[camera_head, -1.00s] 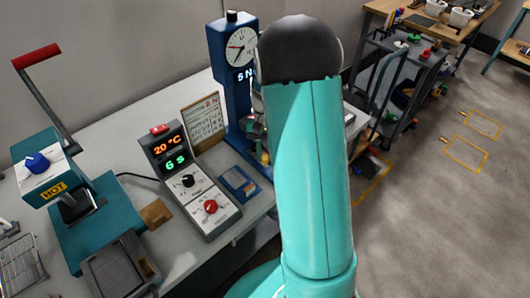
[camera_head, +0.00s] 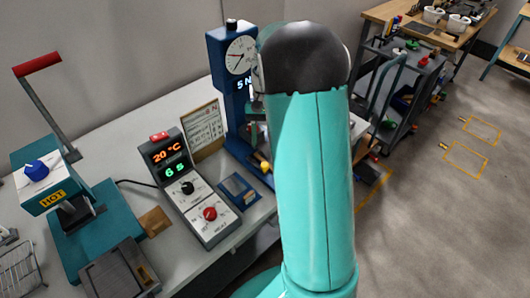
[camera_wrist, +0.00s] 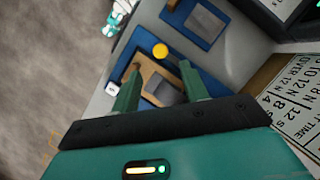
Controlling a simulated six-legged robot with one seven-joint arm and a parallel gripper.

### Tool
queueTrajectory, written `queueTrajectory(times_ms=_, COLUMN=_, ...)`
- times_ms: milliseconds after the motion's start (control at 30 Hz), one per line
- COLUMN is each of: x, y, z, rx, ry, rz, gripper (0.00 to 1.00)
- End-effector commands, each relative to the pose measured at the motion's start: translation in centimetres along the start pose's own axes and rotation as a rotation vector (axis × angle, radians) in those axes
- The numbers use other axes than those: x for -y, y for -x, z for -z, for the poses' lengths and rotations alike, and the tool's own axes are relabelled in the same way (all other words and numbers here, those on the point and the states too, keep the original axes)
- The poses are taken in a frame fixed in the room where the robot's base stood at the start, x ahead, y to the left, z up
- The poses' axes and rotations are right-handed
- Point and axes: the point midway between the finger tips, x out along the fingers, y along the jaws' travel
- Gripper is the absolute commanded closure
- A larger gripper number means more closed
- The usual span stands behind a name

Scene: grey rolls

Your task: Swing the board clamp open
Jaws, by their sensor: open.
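The board clamp appears to be the part with the yellow ball knob (camera_wrist: 160,50), at the blue test stand's base; its arm is hard to make out. A brown board (camera_wrist: 150,72) and a grey block (camera_wrist: 166,93) lie just below the knob in the wrist view. My gripper (camera_wrist: 160,87) is open and empty in the wrist view, its two green fingers spread. The knob shows beyond and between the fingertips, apart from them. In the head view my arm hides the gripper and part of the stand; the yellow knob (camera_head: 265,166) shows beside the arm.
The blue stand (camera_head: 232,90) carries a round dial. Left of it are a printed card (camera_head: 204,126), a blue tray (camera_head: 238,190), a control box (camera_head: 186,188) and a teal hot press (camera_head: 50,178). A cart (camera_head: 405,90) stands beyond the bench; open floor lies right.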

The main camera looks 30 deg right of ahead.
Motion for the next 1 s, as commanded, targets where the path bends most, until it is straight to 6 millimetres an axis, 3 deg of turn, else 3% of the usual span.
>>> queueTrajectory(times_ms=100, x=0.0, y=2.7, z=0.1, rx=-0.004, ry=0.0, rz=0.001, gripper=0.55)
queueTrajectory(times_ms=300, x=0.0, y=5.5, z=0.0, rx=0.0, ry=-0.001, rz=0.0, gripper=0.55)
queueTrajectory(times_ms=1000, x=0.1, y=6.3, z=-0.4, rx=-0.009, ry=0.006, rz=0.0, gripper=0.55)
